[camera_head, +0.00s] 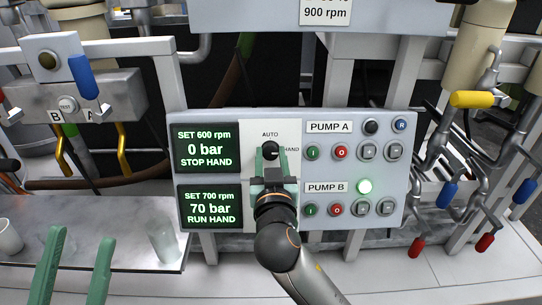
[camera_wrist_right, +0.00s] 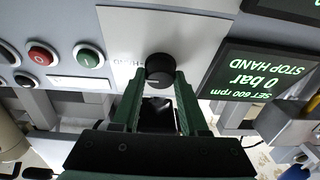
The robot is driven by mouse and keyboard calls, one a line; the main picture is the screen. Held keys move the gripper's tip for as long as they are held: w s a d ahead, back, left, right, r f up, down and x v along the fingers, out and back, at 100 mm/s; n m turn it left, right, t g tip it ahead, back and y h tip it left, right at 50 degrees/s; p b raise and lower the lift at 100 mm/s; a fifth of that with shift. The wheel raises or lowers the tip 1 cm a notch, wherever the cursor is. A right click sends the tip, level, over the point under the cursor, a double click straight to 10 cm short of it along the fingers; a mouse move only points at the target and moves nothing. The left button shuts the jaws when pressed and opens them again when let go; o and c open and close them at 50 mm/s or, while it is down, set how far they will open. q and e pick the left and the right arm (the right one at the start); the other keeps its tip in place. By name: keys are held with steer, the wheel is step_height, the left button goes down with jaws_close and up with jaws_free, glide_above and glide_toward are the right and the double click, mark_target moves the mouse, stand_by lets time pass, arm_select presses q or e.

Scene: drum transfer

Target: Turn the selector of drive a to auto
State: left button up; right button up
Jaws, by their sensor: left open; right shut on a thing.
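The selector (camera_head: 270,149) is a black round knob on a white plate in the upper, PUMP A row, with AUTO printed above and HAND to its right. It also shows in the right wrist view (camera_wrist_right: 159,68). My right gripper (camera_head: 271,158) is shut on this knob, its green fingers on either side. The upper display (camera_head: 206,148) reads SET 600 rpm, 0 bar, STOP HAND. My left gripper (camera_head: 77,268) is open and empty at the lower left, away from the panel. My right gripper hides the plate's lower part.
The lower display (camera_head: 211,207) reads SET 700 rpm, 70 bar, RUN HAND. Several push buttons sit right of the selector. A glass (camera_head: 164,243) stands on the left shelf. Pipes and coloured valve levers flank the panel.

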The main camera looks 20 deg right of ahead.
jaws_close()
